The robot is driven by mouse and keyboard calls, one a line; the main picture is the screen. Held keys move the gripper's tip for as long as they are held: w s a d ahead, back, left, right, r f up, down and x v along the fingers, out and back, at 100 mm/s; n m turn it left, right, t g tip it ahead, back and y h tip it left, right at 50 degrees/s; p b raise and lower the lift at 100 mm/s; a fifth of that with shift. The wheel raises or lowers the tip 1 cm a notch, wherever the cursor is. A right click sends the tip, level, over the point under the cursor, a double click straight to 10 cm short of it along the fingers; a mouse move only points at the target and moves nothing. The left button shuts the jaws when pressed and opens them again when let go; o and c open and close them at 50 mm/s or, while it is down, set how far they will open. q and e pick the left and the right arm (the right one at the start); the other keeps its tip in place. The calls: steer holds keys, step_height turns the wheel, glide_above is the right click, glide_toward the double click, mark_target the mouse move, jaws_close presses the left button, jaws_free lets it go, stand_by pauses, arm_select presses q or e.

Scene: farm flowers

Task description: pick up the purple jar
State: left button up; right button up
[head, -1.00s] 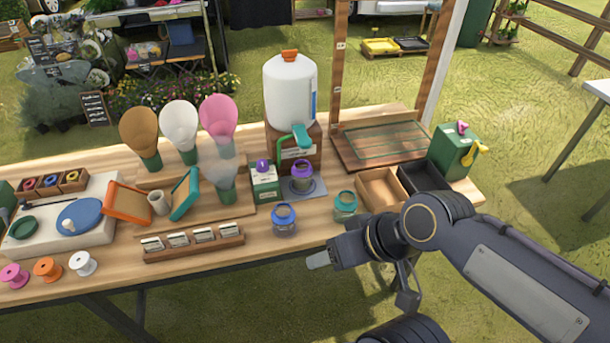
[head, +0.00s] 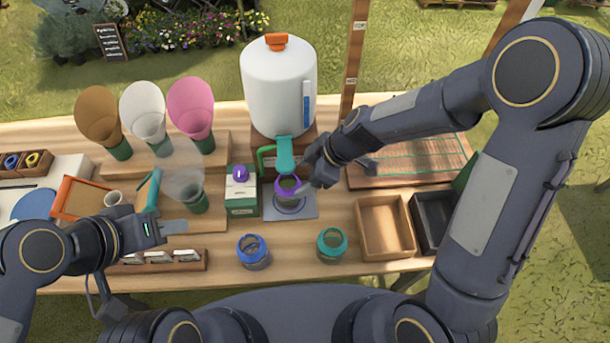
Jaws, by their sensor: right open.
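The purple jar (head: 287,187), a clear jar with a purple rim, stands upright on a grey square plate (head: 306,210) below the teal spout of the white dispenser (head: 277,85). My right gripper (head: 303,186) is open and comes down from the upper right, at the jar's right side. Its fingers are small and partly overlap the jar, so I cannot tell whether they touch it. My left gripper (head: 178,226) hangs over the front left of the table, away from the jar. I see its jaws edge-on and cannot tell whether they are open.
A blue-rimmed jar (head: 253,251) and a teal-rimmed jar (head: 331,245) stand nearer the front edge. A green and white box (head: 241,195) with a purple top is just left of the plate. A brown tray (head: 385,227) and a black tray (head: 432,218) lie to the right.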

mark_target(298, 185)
steer(key=x, duration=0.6)
steer(key=shift+s+d+f, duration=0.1)
steer(key=shift+s+f, duration=0.15)
steer(key=shift+f, duration=0.2)
steer(key=shift+w+a+f, duration=0.1)
steer(key=shift+a+f, duration=0.2)
steer(key=shift+f, duration=0.1)
steer(key=c, duration=1)
steer(key=shift+o, duration=0.2)
steer(key=shift+r, duration=0.35)
